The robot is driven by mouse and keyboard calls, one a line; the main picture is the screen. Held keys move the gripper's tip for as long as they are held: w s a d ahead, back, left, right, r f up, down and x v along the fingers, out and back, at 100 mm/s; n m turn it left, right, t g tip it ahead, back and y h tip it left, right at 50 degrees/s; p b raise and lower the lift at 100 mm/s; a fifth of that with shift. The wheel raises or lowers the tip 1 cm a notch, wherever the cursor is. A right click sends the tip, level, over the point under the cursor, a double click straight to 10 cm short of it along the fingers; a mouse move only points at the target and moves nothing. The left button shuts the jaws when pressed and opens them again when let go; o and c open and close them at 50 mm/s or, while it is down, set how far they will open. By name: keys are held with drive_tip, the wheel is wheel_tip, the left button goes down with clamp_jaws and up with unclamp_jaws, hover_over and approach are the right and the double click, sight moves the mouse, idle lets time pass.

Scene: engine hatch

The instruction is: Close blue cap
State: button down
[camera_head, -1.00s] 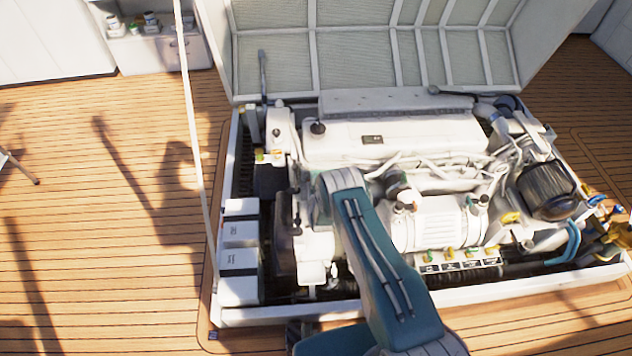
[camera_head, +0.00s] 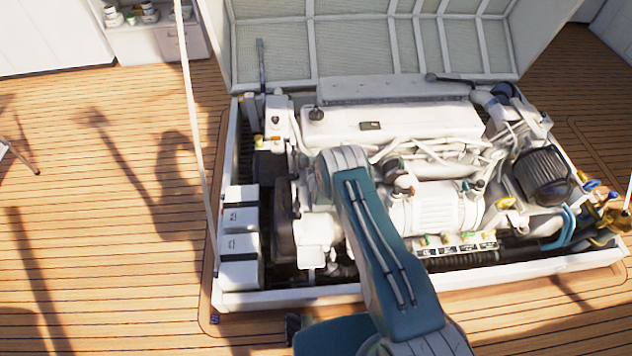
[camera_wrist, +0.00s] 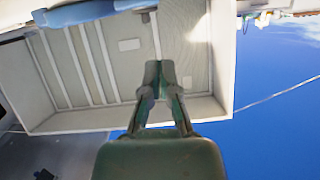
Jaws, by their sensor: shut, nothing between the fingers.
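A small blue part (camera_head: 591,186), possibly the blue cap, sits at the right end of the white engine (camera_head: 390,132), beside a yellow part. It is too small to tell whether it is open or closed. My gripper (camera_wrist: 159,70) is shut and empty in the wrist view, with its fingers together in front of the pale hatch lid. The blue part is not recognisable in that view. In the head view my arm crosses the front of the engine, and I cannot make out the fingertips there.
The open hatch lid (camera_head: 375,45) stands behind the engine. A white frame edge (camera_head: 420,283) surrounds the engine bay. White boxes (camera_head: 240,240) stand at its left side, near a thin pale pole (camera_head: 193,120). The wooden deck (camera_head: 100,220) at left is mostly clear.

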drive_tip(key=v, duration=0.9)
drive_tip(key=w+r+g, duration=0.1)
drive_tip(key=w+r, duration=0.3)
drive_tip(key=r, duration=0.5)
drive_tip(key=s+d+r+g, duration=0.2)
drive_tip(key=s+r, duration=0.1)
drive_tip(key=r, duration=1)
drive_tip(key=s+d+r+g, duration=0.1)
drive_tip(key=s+r, duration=0.2)
drive_tip(key=r, duration=0.9)
drive_tip(key=s+d+r+g, duration=0.2)
drive_tip(key=s+r, duration=0.2)
drive_tip(key=s, duration=0.7)
drive_tip(key=s+d+r+g, duration=0.1)
drive_tip(key=s+r, duration=0.4)
drive_tip(key=s, duration=0.7)
drive_tip(key=s+d+r+n+g, duration=0.1)
drive_tip(key=s+d+r+g, duration=0.1)
drive_tip(key=s, duration=0.9)
wheel_tip(320, 180, up, 3)
drive_tip(key=shift+s+d+f+g, duration=0.3)
drive_tip(key=shift+s+d, duration=0.1)
drive_tip(key=shift+d, duration=0.2)
